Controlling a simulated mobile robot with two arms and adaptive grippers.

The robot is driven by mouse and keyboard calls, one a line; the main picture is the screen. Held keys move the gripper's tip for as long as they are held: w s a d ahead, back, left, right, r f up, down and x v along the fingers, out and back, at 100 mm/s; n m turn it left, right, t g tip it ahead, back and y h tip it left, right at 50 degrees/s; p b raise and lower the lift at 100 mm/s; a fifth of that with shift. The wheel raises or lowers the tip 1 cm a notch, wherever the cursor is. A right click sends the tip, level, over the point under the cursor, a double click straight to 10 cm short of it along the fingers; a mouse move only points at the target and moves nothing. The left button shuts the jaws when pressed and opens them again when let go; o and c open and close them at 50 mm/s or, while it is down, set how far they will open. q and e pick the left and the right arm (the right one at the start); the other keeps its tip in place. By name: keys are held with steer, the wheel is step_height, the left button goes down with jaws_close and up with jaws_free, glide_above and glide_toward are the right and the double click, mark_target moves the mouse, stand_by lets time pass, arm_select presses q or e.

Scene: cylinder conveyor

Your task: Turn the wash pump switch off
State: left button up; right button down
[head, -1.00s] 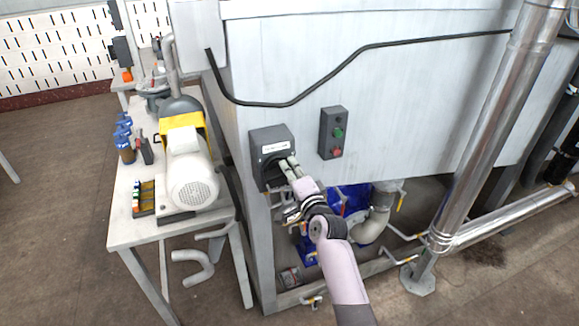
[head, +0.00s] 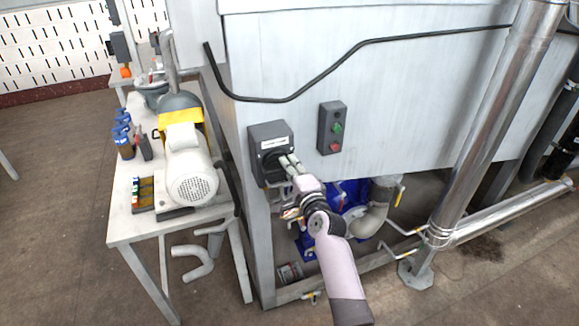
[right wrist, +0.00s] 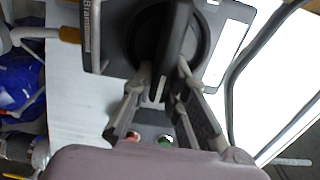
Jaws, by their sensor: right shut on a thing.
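The wash pump switch (head: 264,134) is a dark grey box with a white label on the front left of the light grey machine. It also shows at the top of the right wrist view (right wrist: 226,42), with a round black dial and a black handle (right wrist: 177,40) across it. My right gripper (head: 287,163) is at the front of this switch. In the right wrist view its fingers (right wrist: 165,80) are closed on the handle from both sides. The fingers hide part of the dial in the head view. My left gripper is not in view.
A grey box with a green and a red button (head: 332,128) is right of the switch. A bench (head: 120,225) with a motor pump (head: 190,165) stands left. Blue pump parts and pipes (head: 372,215) are below. A steel pipe (head: 490,120) rises at right.

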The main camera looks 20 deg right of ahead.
steer(key=c, duration=1.6)
jaws_free()
steer(key=shift+s, duration=0.2)
steer(key=s, duration=1.1)
steer(key=shift+s+d, duration=0.2)
steer(key=shift+s, duration=0.15)
steer(key=shift+f, duration=0.1)
